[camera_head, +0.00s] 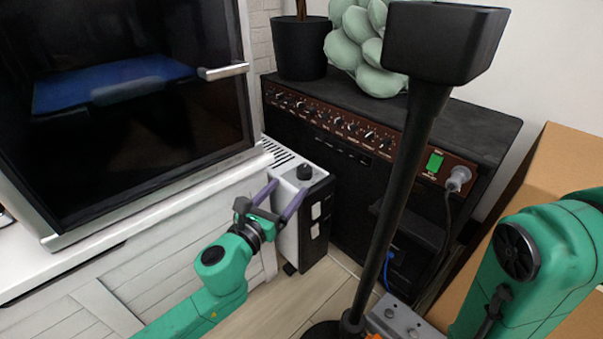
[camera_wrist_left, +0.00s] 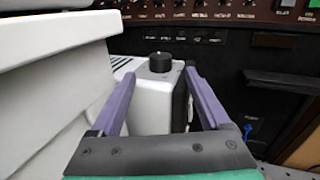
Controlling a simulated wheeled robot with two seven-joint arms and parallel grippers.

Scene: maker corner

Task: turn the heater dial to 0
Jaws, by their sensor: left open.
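The heater (camera_head: 297,205) is a white and black unit standing on the floor between the white cabinet and the black amplifier. Its black round dial (camera_head: 304,171) sits on its top face; the dial also shows in the left wrist view (camera_wrist_left: 160,62). My left gripper (camera_head: 287,193) is open, its two purple fingers pointing toward the heater top. In the left wrist view the dial appears between the fingertips (camera_wrist_left: 158,75), a little beyond them, and no contact shows. The dial's marks are too small to read. My right arm shows at the right, but its gripper is out of view.
A black amplifier (camera_head: 330,155) with a row of knobs stands behind the heater. A black stand (camera_head: 403,165) rises right of it. The white cabinet (camera_head: 140,260) with a dark glass-fronted appliance (camera_head: 130,110) borders the left. A cardboard box (camera_head: 560,160) is at right.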

